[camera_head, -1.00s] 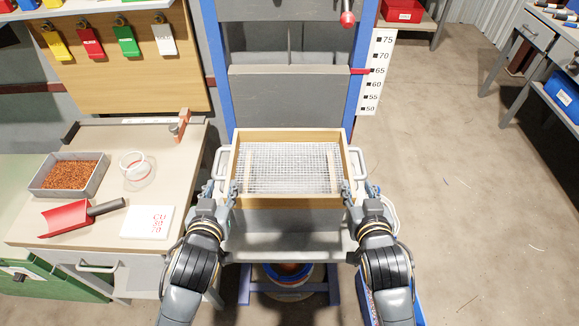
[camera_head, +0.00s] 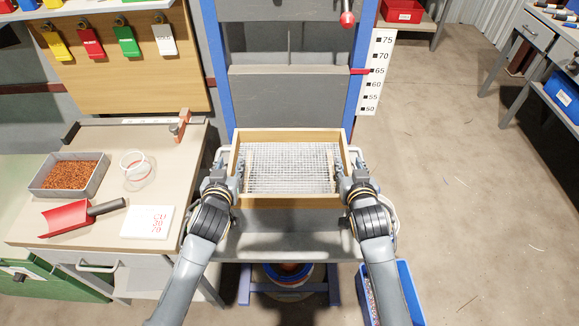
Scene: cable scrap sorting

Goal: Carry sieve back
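The sieve (camera_head: 290,134), a wooden frame with a wire mesh floor and two light strips near its sides, sits level on the grey machine. The mesh looks empty. My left gripper (camera_head: 232,174) is at the sieve's left side wall, toward the front, and covers part of it. My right gripper (camera_head: 347,174) is at the right side wall in the same way. The fingers overlap the walls and the edge of the mesh. They are too small and too hidden to tell whether they are closed on the frame.
The workbench (camera_head: 70,216) on the left holds a tray of copper granules (camera_head: 70,176), a clear dish (camera_head: 137,168), a red scoop (camera_head: 70,217) and a white scale (camera_head: 147,222). Under the machine is a bucket (camera_head: 288,274). A blue bin (camera_head: 404,275) stands front right. The floor on the right is mostly clear.

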